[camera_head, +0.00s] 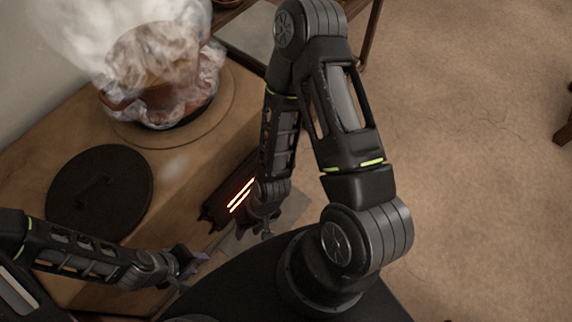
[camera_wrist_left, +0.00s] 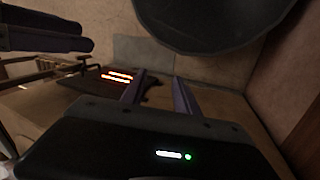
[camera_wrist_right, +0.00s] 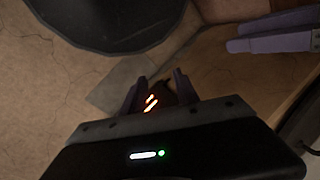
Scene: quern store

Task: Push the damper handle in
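A dark firebox front (camera_head: 234,196) with glowing orange slots is set in the side of the tan stove (camera_head: 200,130). The glowing slots also show in the left wrist view (camera_wrist_left: 117,76) and in the right wrist view (camera_wrist_right: 151,102).
A round black lid (camera_head: 100,190) lies flat on the stove top. A wooden stand (camera_head: 371,30) is behind my right arm. The cracked tan floor (camera_head: 470,200) is open at the right.

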